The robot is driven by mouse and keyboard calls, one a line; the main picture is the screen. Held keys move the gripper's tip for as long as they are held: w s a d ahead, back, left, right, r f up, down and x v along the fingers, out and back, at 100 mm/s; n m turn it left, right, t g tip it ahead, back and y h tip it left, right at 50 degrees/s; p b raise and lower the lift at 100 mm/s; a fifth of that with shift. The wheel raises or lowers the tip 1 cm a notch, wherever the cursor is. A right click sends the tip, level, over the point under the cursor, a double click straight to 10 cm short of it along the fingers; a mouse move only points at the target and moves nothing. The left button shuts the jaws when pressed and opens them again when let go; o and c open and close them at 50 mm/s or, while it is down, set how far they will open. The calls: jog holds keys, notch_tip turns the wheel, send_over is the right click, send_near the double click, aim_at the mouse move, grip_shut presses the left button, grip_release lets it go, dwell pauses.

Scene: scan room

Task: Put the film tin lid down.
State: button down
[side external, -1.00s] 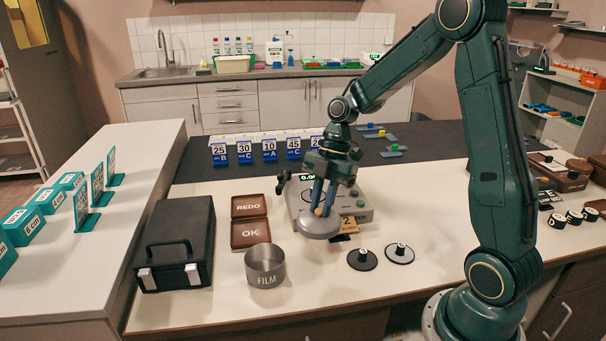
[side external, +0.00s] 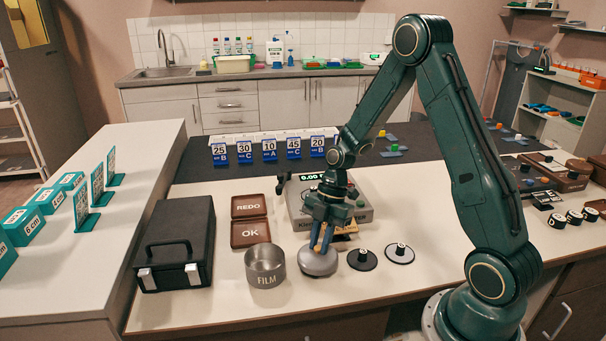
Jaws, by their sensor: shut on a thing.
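The film tin lid (side external: 318,264) is a round, grey metal disc with a raised middle. It is at the counter surface, just right of the open film tin (side external: 265,270); I cannot tell whether it rests fully on the counter. My gripper (side external: 320,247) points down over the lid, its fingers shut on the lid's top. The tin is a grey cylinder marked FILM, open at the top, standing upright. The lid is beside the tin, not on it.
Two round discs with knobs, one black (side external: 362,260) and one white-rimmed (side external: 400,253), lie close to the right of the lid. A grey device with a display (side external: 302,213) stands behind. REDO and OK trays (side external: 250,234) and a black case (side external: 175,245) are left. The front counter strip is clear.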

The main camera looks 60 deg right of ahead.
jog(key=shift+f, duration=1.7)
jog(key=shift+f, duration=0.15)
jog(key=c, duration=1.3)
grip_release()
jog(key=v, duration=1.2)
